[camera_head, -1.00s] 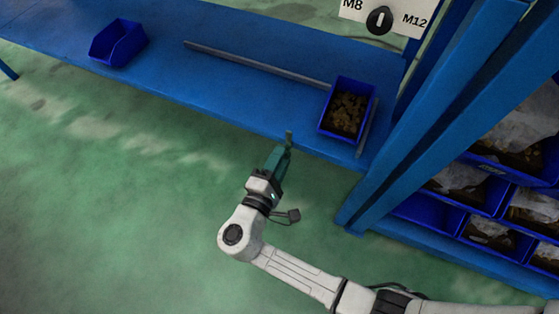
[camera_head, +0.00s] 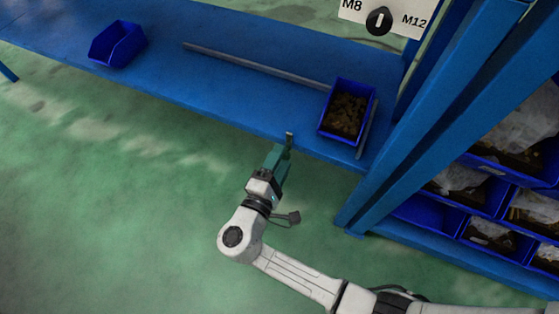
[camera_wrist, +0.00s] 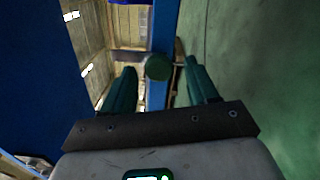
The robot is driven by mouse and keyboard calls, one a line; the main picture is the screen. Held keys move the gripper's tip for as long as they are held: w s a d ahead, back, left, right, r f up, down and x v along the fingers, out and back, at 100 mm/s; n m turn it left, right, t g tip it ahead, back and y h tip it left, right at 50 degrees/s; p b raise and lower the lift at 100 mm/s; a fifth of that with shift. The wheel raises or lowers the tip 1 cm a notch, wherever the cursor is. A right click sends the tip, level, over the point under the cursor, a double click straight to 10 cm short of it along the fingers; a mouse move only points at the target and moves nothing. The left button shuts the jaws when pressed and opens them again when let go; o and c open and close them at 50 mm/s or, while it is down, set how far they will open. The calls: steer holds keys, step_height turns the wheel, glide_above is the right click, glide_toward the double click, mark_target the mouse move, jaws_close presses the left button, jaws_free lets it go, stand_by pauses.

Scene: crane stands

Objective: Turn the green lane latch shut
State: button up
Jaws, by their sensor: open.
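A round dark green knob (camera_wrist: 158,67), which looks like the green latch, shows in the wrist view in front of a narrow blue upright strip. My gripper (camera_wrist: 160,72) is open, with one teal finger on each side of the knob in the picture. I cannot tell whether the fingertips reach around it or stop short of it. In the head view my gripper (camera_head: 283,147) is at the front edge of the blue bench (camera_head: 225,92). The latch is not clearly seen there, and its turn position cannot be told.
On the bench are a blue bin of brown parts (camera_head: 346,110), an empty blue bin (camera_head: 117,44) and a grey rail (camera_head: 255,65). A blue rack post (camera_head: 430,120) stands right of my gripper, with filled bins (camera_head: 510,150) beyond. Green floor in front is clear.

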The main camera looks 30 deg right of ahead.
steer(key=p+v, duration=0.2)
steer(key=v, duration=0.9)
steer(key=shift+w, duration=0.1)
steer(key=s+d+f+m+g+y, duration=0.35)
steer(key=s+d+g+y, duration=0.2)
steer(key=d, duration=0.35)
steer(key=s+d+f+m+g+y, duration=0.35)
steer(key=s+d+m+g, duration=0.2)
steer(key=d, duration=0.35)
steer(key=s+r+y+p, duration=0.2)
steer(key=r+p, duration=1.6)
steer(key=r, duration=0.2)
steer(key=s+r+m+t+y+p, duration=0.1)
steer(key=s+r+y+p, duration=0.1)
steer(key=r+p, duration=1.6)
step_height(320, 180, up, 3)
steer(key=shift+s+d+r+m+y+p, duration=0.25)
steer(key=shift+s+m+y+p, duration=0.1)
steer(key=shift+y, duration=0.35)
